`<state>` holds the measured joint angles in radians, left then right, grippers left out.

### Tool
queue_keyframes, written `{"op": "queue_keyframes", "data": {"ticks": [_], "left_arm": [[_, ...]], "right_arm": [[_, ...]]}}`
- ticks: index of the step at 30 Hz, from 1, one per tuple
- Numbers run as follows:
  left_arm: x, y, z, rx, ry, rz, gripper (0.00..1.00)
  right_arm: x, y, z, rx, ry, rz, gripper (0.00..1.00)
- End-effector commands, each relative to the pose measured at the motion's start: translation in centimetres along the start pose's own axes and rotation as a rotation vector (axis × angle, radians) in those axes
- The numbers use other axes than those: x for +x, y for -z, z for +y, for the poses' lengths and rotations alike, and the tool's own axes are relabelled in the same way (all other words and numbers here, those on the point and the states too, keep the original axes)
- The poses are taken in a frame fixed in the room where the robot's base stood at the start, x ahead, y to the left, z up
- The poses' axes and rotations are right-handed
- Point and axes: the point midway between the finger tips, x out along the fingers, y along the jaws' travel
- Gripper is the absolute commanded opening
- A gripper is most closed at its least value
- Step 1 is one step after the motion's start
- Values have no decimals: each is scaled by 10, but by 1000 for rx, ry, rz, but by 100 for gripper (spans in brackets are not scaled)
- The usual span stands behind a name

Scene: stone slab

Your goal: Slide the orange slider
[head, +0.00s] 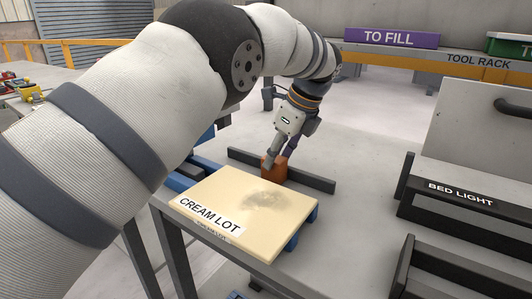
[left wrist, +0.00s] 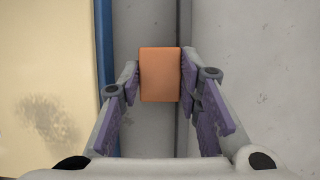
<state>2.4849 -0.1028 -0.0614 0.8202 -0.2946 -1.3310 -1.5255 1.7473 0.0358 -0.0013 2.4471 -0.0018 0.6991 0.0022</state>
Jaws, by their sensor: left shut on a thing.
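The orange slider (head: 273,172) is a small block at a long dark rail (head: 312,182) on the grey table, just behind the cream slab. My left gripper (head: 276,158) reaches down from above and is shut on the slider. In the left wrist view the orange slider (left wrist: 160,75) sits between the two purple-padded fingers (left wrist: 160,82), one on each side. The fingers partly hide the slider in the head view. My right gripper is not in view.
The cream slab (head: 240,187), labelled CREAM LOT, lies on a blue support (head: 305,228) close in front of the slider. A black BED LIGHT rack (head: 460,205) stands to the right. Bare grey table (head: 365,165) lies between rail and rack.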

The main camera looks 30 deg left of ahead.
Motion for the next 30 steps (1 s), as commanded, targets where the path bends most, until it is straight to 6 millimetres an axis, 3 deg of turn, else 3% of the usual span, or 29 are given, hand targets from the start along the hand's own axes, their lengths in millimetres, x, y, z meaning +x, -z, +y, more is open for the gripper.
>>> {"op": "queue_keyframes", "data": {"ticks": [8,9,11,20,30], "left_arm": [[0,2,-1,0,2,2,0],[0,2,-1,0,2,2,40],[0,1,-1,0,2,2,52],[-2,1,-1,-1,3,1,52],[-64,1,-1,0,4,1,52]], "right_arm": [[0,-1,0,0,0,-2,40],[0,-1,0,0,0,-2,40],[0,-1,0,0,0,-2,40],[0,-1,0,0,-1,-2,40],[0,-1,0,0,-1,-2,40]]}}
